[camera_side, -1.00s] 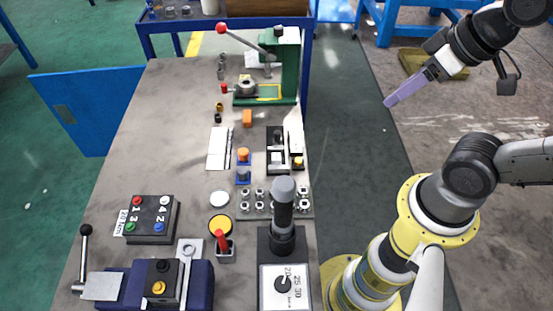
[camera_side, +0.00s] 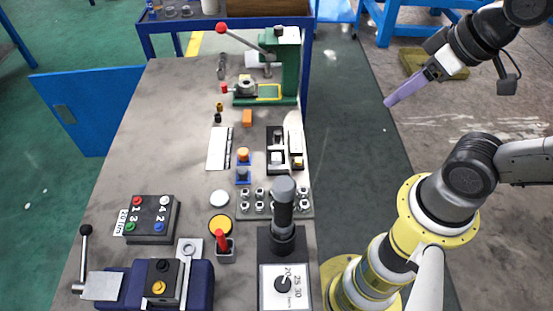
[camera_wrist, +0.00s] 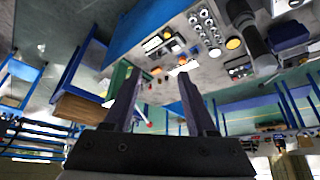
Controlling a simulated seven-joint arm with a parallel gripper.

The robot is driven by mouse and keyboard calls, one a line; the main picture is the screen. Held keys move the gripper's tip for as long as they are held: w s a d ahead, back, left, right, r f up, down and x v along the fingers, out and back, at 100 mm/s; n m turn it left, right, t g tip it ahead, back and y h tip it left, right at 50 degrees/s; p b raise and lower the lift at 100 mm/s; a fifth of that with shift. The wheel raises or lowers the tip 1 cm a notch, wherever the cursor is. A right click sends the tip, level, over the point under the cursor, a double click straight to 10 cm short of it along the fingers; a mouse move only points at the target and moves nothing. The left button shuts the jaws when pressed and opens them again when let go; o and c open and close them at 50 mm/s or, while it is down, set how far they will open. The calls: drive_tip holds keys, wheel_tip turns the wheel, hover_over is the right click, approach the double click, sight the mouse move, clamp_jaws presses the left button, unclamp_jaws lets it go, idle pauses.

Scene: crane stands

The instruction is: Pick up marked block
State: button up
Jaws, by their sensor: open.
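A small plain orange block (camera_side: 247,118) lies on the grey bench below the green lever press. I cannot make out a mark on it. Two small blue pieces stand further down, one topped with an orange knob (camera_side: 243,155) and one with a dark knob (camera_side: 243,175). Which piece is the marked block I cannot tell. My gripper (camera_side: 388,103) is up in the air right of the bench, well apart from all of these. In the wrist view my gripper (camera_wrist: 160,76) has its two fingers spread with nothing between them; the bench shows tilted beyond, its blocks too small to tell.
The green press (camera_side: 280,70) has a long red-knobbed lever. A grey-topped dark cylinder (camera_side: 283,215) stands upright at the bench's right edge. A button box (camera_side: 152,218) and a blue vise (camera_side: 203,285) fill the front. The bench's left middle (camera_side: 150,130) is clear.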

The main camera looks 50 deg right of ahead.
drive_tip(key=shift+o, duration=0.8)
